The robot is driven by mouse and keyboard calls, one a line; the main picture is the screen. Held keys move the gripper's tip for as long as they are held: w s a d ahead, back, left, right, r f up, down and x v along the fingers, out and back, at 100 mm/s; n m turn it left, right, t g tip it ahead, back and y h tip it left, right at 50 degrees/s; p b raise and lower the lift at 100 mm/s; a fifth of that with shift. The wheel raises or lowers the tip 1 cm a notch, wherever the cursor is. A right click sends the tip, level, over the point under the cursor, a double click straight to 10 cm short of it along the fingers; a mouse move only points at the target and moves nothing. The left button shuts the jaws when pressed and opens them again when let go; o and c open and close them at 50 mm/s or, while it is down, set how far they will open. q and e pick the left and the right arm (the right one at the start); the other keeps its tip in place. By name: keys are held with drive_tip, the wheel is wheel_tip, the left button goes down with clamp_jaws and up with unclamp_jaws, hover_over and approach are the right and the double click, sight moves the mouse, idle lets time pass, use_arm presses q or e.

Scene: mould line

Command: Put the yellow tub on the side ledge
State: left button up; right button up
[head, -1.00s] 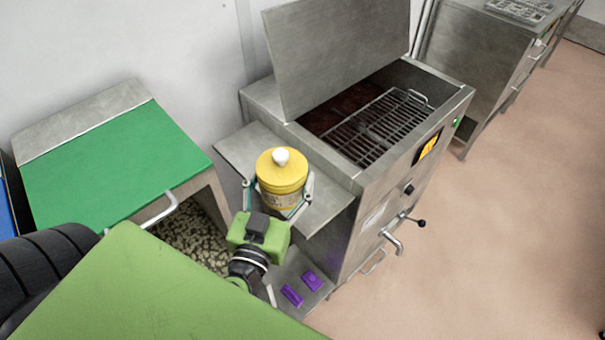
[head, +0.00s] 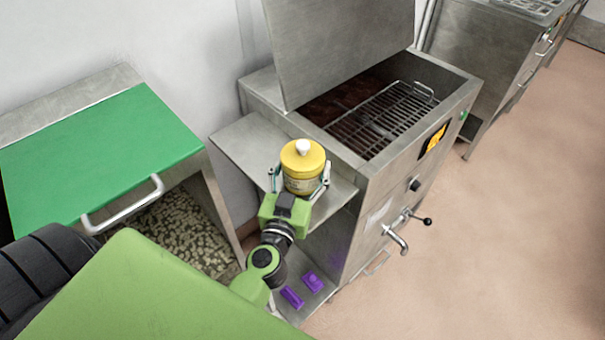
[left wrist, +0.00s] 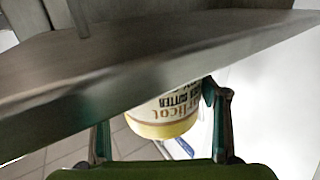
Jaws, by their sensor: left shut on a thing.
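The yellow tub (head: 302,160) has a yellow lid with a white knob and a printed label. It is upright between the fingers of my left gripper (head: 298,180), which is shut on it. In the head view it overlaps the front part of the side ledge (head: 245,145), a grey metal shelf on the cabinet. I cannot tell whether its base touches the ledge. In the left wrist view the tub (left wrist: 165,112) shows between the fingers (left wrist: 160,120), partly hidden by the ledge's metal edge (left wrist: 120,85). My right gripper is not in view.
The metal cabinet (head: 385,195) stands right of the ledge, its lid (head: 340,45) raised over a wire rack (head: 380,120). Two purple blocks (head: 302,290) lie on a lower shelf. A green-topped unit (head: 100,155) stands left. The ledge's back left is bare.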

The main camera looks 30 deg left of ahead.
use_arm(q)
drive_tip(key=shift+f, duration=0.1)
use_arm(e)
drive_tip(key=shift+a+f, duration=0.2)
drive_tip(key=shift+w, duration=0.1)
use_arm(q)
drive_tip(key=shift+f, duration=0.2)
drive_tip(key=o, duration=1.5)
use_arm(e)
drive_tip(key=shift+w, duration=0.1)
